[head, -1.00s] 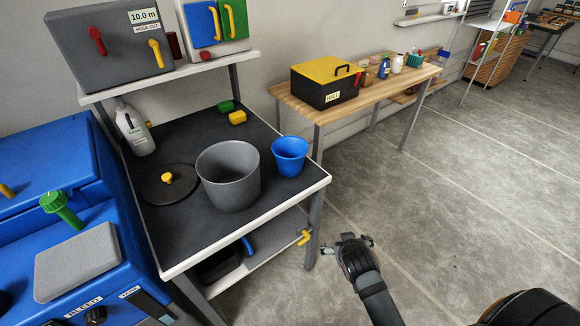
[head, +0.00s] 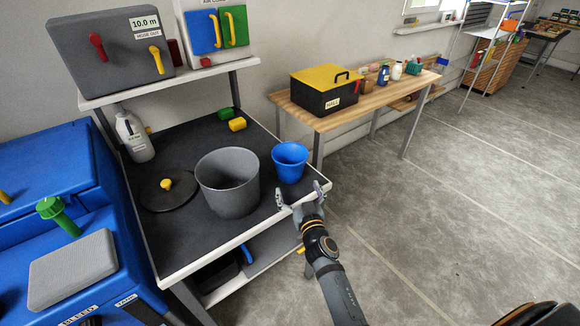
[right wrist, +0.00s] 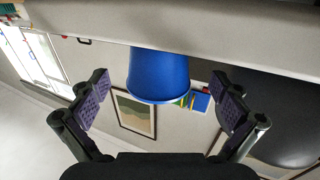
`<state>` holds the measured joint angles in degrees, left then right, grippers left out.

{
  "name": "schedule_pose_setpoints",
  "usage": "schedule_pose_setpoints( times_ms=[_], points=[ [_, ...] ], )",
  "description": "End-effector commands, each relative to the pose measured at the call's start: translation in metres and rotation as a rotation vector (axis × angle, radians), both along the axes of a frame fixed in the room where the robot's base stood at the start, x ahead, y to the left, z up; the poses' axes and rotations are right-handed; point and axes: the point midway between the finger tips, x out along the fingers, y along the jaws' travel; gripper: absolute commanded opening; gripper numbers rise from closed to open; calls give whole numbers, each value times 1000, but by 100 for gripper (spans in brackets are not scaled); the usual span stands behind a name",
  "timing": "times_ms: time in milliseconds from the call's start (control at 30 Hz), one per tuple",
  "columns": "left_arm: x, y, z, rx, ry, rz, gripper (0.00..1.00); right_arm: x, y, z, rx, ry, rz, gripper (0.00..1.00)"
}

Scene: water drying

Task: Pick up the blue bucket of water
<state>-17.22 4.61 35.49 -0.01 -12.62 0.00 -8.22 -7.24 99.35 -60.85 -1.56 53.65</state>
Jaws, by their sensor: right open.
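The blue bucket (head: 290,163) stands upright on the dark top of the workbench (head: 190,245), near its right edge. Its inside looks blue, and I cannot make out water in it. My right gripper (head: 299,196) is open and empty at the bench's front right edge, just in front of the bucket and apart from it. In the right wrist view, which appears upside down, the blue bucket (right wrist: 158,75) shows between the two spread fingers and beyond them. My left gripper is not in view.
A larger grey bucket (head: 229,183) stands close left of the blue one. A dark round lid (head: 150,197), a white jug (head: 133,137) and green and yellow blocks (head: 237,124) are also on the bench. A wooden table (head: 350,114) stands behind; the floor to the right is clear.

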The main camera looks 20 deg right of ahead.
Motion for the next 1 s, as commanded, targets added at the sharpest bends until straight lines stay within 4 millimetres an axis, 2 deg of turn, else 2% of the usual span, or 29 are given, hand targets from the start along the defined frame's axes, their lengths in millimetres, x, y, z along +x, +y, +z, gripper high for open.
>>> schedule_pose_setpoints(
  times_ms=[100,333,500,600,867,1000],
  points=[
    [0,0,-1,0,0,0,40,16,-1,0,0,1,-1,100],
    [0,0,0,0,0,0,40,27,-2,2,-1,0,-1,100],
    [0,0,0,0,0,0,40,56,-4,4,-1,0,-1,100],
    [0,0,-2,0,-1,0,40,68,-4,3,-1,1,-1,100],
    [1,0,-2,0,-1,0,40,72,-5,4,0,2,-2,100],
    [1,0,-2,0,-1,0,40,71,-5,4,0,2,-2,81]
  ],
)
